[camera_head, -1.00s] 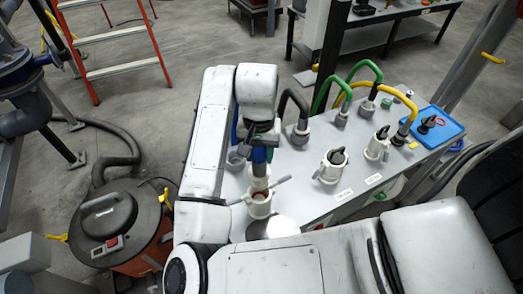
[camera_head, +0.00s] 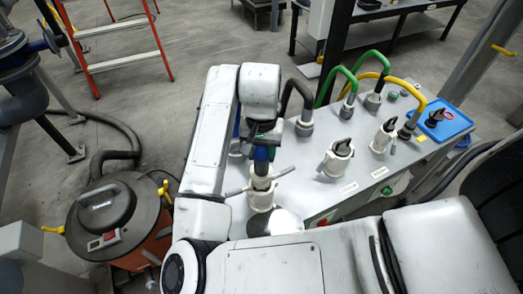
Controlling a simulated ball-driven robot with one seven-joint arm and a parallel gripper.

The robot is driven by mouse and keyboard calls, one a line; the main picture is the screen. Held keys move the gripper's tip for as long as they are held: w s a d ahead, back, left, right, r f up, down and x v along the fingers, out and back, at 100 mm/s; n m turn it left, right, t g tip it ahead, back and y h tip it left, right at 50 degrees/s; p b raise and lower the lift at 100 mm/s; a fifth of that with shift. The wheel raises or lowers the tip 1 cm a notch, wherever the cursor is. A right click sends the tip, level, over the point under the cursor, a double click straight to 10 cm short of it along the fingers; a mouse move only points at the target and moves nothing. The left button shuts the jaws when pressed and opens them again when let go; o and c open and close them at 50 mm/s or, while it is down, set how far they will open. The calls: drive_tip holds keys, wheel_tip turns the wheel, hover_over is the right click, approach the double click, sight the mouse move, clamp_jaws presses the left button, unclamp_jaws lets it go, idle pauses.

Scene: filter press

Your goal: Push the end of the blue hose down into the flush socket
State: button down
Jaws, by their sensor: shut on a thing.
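My gripper (camera_head: 263,141) is at the end of the white arm, above the left part of the grey panel. Its fingers are mostly hidden by the arm's end, and it is shut on the blue hose end (camera_head: 262,154). A short blue length shows below the gripper, upright. Another bit of blue hose (camera_head: 236,124) shows beside the wrist. Directly beneath the hose end stands a white socket (camera_head: 262,196) with grey levers out to both sides. The hose end meets the socket's mouth in this view; I cannot tell how deep it sits.
Right of my gripper, a black hose (camera_head: 297,88), green hoses (camera_head: 347,75) and a yellow hose (camera_head: 409,84) arch over the panel (camera_head: 310,196). Two white sockets with dark tops (camera_head: 338,159) stand nearby. A blue tray (camera_head: 455,119) lies at the right end. An orange-and-black drum (camera_head: 105,215) stands left.

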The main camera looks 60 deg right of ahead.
drive_tip(key=shift+f+b, duration=1.8)
drive_tip(key=shift+f, duration=0.95)
drive_tip(key=shift+c, duration=2.4)
unclamp_jaws()
wheel_tip(320, 180, up, 11)
drive_tip(key=shift+f+p, duration=0.1)
drive_tip(key=shift+p, duration=0.45)
